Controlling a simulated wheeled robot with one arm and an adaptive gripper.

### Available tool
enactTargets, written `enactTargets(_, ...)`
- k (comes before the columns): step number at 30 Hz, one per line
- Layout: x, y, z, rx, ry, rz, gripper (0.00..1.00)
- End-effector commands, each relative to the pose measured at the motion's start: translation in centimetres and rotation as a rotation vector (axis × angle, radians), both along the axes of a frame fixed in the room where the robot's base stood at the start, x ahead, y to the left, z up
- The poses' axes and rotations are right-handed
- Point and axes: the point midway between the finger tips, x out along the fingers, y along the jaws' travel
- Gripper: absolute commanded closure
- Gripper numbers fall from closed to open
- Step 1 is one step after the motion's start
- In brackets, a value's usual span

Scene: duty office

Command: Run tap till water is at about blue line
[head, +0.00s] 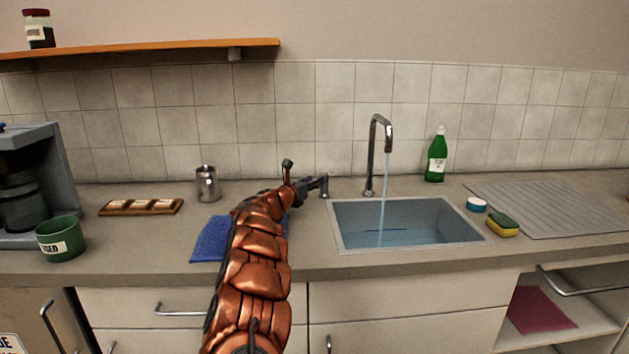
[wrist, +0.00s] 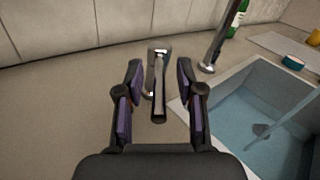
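Water runs in a thin stream from the chrome tap (head: 371,155) into the grey sink basin (head: 345,213). Bluish water (head: 390,240) stands in the basin, and it also shows in the wrist view (wrist: 235,120). A short dark-blue line (head: 385,230) shows near the water's far edge; its exact height against the surface is hard to tell. The tap's lever (wrist: 159,88) stands left of the spout. My gripper (head: 316,184) is at the lever, and in the wrist view its open fingers (wrist: 158,78) are on either side of it, with gaps showing.
A green bottle (head: 437,160), a sponge (head: 502,225) and a small blue-and-white tub (head: 476,204) stand right of the tap. A blue cloth (head: 209,241), a metal cup (head: 207,184) and a green mug (head: 60,240) are left of the sink. A shelf (head: 140,47) hangs above.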

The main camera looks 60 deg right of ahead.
Motion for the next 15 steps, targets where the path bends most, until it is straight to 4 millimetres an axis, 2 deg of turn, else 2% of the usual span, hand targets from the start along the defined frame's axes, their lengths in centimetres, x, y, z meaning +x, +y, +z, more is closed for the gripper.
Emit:
enactTargets(6,-0.01,-0.93,-0.09,0.001,0.001,0.001,0.63)
enactTargets(15,0.00,-1.11,-0.16,0.002,0.000,0.002,0.63)
